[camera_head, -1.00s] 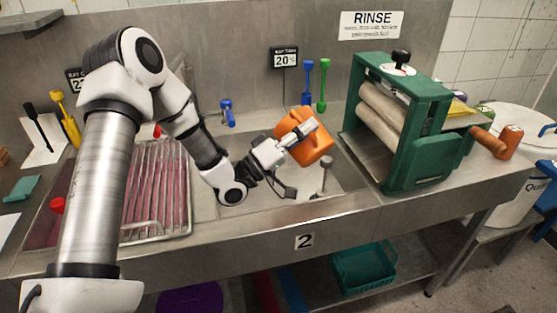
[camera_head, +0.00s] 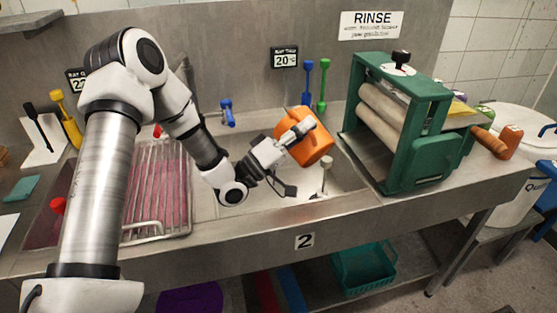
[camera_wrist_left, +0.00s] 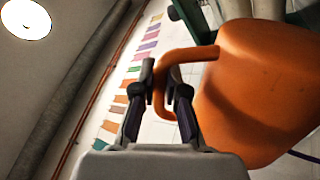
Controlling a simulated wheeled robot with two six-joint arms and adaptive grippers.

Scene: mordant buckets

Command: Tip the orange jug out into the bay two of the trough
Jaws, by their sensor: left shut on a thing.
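The orange jug (camera_head: 313,148) is held tilted in the air above the right-hand bay of the steel trough, the bay with the "2" label (camera_head: 304,241) on its front. My left gripper (camera_head: 298,130) is shut on the jug's handle. In the left wrist view the fingers (camera_wrist_left: 167,92) close around the orange handle (camera_wrist_left: 190,54), with the jug body (camera_wrist_left: 262,95) to the right. The jug's inside is hidden and no stream shows. My right gripper is out of view.
A green roller wringer (camera_head: 420,120) stands right of bay two. The left bay holds reddish liquid under a wire rack (camera_head: 155,185). A blue tap (camera_head: 227,113) and blue and green hanging tools (camera_head: 322,85) are behind. A teal crate (camera_head: 363,268) sits below.

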